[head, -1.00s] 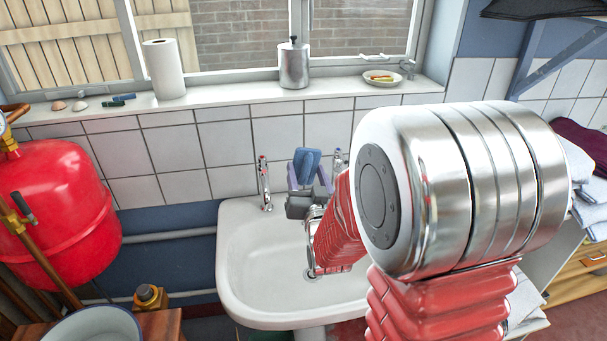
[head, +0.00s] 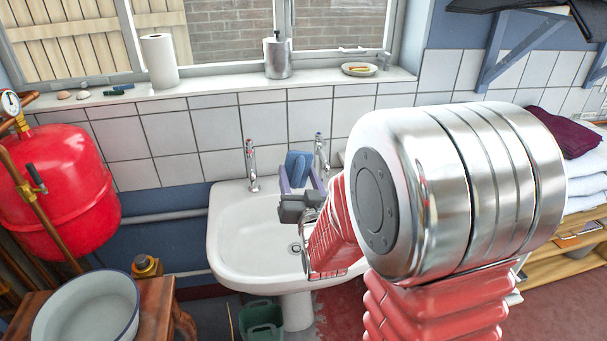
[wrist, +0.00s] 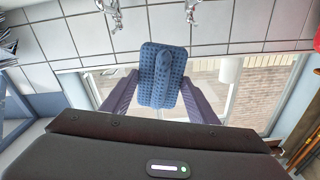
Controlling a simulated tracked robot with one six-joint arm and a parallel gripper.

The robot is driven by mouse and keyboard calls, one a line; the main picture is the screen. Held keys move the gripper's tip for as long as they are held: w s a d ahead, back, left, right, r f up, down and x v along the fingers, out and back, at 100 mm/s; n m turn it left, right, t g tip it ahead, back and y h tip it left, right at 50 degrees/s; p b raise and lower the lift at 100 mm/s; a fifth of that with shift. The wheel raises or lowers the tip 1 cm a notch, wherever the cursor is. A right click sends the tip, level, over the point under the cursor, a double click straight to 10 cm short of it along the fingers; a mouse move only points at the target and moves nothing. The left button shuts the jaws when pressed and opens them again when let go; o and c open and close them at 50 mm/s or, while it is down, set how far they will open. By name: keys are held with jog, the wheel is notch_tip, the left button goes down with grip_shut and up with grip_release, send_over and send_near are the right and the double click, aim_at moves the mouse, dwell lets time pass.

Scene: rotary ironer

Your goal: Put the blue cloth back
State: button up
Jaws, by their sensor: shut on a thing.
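The blue cloth (head: 297,164) is held up above the back of the white sink, between the two taps as seen in the head view. My gripper (head: 301,184) is shut on it, with a purple finger on each side. In the wrist view the cloth (wrist: 162,76) is a blue, dimpled, folded pad between the fingertips. The lower part of my gripper and part of the sink are hidden behind my arm.
The sink (head: 235,245) has two taps (head: 252,165) at its back. The sill (head: 215,92) bears a paper roll (head: 159,62), a metal canister (head: 277,56) and a dish (head: 359,69). A red tank (head: 62,180) stands left, a basin (head: 85,312) below it.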

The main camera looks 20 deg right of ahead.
jog(key=s+a+f+n+y, duration=0.1)
jog(key=a+f, duration=0.4)
jog(key=f, duration=0.3)
jog(key=s+a+f+n+y, duration=0.1)
jog(key=a+f+y, duration=0.1)
jog(key=a+f, duration=0.3)
notch_tip(320, 180, down, 4)
jog(key=shift+s+a+r+y, duration=0.2)
jog(key=shift+a+y, duration=0.1)
jog(key=shift+d, duration=0.1)
